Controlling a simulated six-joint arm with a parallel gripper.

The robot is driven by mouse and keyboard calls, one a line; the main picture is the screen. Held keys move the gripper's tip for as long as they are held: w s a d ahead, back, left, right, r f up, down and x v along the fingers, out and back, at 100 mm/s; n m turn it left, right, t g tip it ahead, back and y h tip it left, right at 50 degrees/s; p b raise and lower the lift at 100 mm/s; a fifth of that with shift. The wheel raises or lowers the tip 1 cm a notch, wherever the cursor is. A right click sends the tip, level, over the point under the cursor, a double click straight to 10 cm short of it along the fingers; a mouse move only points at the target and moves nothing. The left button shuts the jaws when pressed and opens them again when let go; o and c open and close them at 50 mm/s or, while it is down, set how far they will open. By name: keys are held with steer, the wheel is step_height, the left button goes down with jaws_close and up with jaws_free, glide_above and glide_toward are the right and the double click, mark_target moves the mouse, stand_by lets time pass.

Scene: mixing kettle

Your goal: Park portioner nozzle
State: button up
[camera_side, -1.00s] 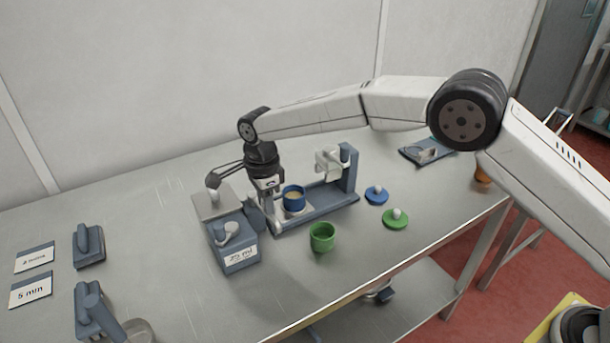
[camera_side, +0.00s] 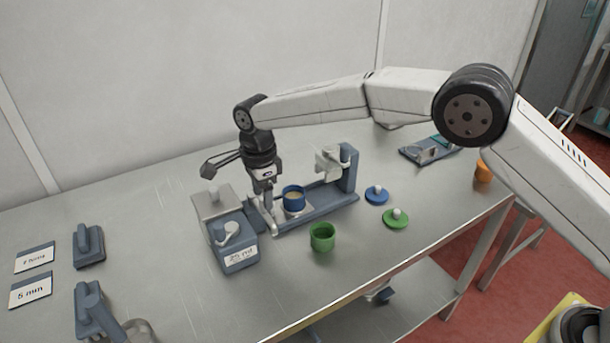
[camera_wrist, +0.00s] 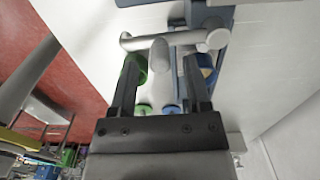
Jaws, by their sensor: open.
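The portioner (camera_side: 237,256) is a blue-grey box with a "25 ml" label and a pale lever on top, left of centre in the side view. A pale block (camera_side: 213,201) stands behind it. My gripper (camera_side: 267,205) points down between the portioner and the blue cup (camera_side: 293,205). In the wrist view my gripper (camera_wrist: 161,68) is open. A pale T-shaped pipe, seemingly the nozzle (camera_wrist: 159,72), shows between its fingers, with its crossbar beyond the tips. I cannot tell whether the fingers touch it. Its lower end is hidden in the side view.
The blue cup stands on a blue-grey stand (camera_side: 348,172). A green cup (camera_side: 322,243) is in front. A blue lid (camera_side: 376,198) and a green lid (camera_side: 396,222) lie to the right. An orange cup (camera_side: 483,173) is farther right.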

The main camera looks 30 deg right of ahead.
steer(key=shift+r, duration=2.25)
steer(key=shift+r, duration=0.15)
step_height(320, 180, up, 7)
